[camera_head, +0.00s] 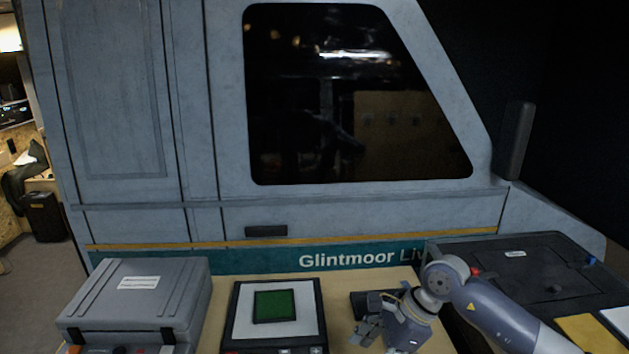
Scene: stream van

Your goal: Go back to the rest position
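My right arm comes in from the right, low in the head view. My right gripper (368,330) points left and down over the tan tabletop, in front of a dark block-like object (362,299). The fingers are small and partly overlapped, so I cannot tell whether they are open or shut. I see nothing clearly held in them. My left gripper and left arm are not in view.
A grey case (142,295) stands on the tabletop (222,290) at the left. A device with a green screen (275,306) lies in the middle. A black case (500,258) lies at the right. The van's side (225,170) rises behind the table.

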